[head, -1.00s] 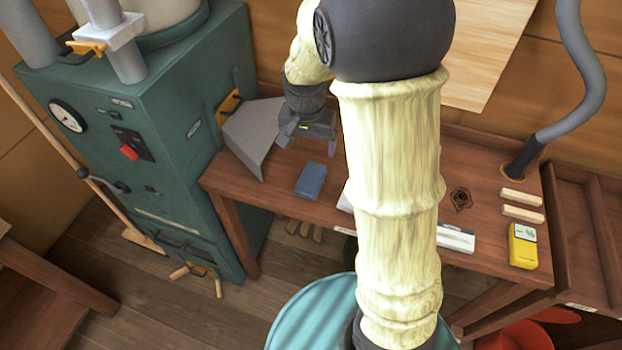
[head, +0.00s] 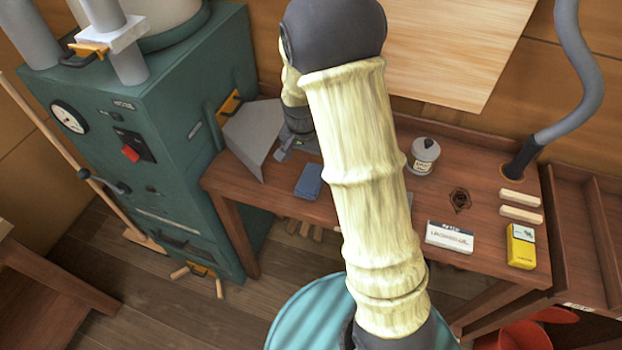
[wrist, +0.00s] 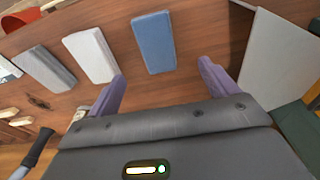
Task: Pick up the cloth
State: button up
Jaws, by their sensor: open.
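A blue flat rectangular piece (head: 308,181), which may be the folded cloth, lies on the wooden bench near its front edge. In the wrist view the blue piece (wrist: 154,42) lies ahead of my gripper (wrist: 160,70), roughly between the lines of its two purple fingers. My gripper is open with nothing between the fingers, and a gap separates it from the blue piece. In the head view my gripper (head: 290,150) is over the bench behind the blue piece, partly hidden by my arm. A white slab (wrist: 90,54) and a grey slab (wrist: 45,67) lie beside it.
A grey angled sheet (head: 252,138) stands left of my gripper, close to the teal machine (head: 165,150). A jar (head: 423,157), a labelled white box (head: 450,237), a yellow box (head: 521,246) and two pale sticks (head: 520,206) are on the bench's right part.

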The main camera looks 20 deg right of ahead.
send_over(311, 177)
jog(key=f, duration=0.3)
jog(key=a+f, duration=0.1)
jog(key=shift+s+f, duration=0.2)
jog(key=shift+f, duration=0.15)
jog(key=shift+d+f+p, duration=0.2)
jog(key=shift+f+p, duration=0.3)
jog(key=f, duration=0.2)
jog(key=f+p, duration=0.1)
jog(key=f, duration=0.1)
jog(key=shift+w+d, duration=0.15)
jog(key=shift+d, duration=0.1)
jog(key=shift+c, duration=0.3)
jog(key=c, duration=1)
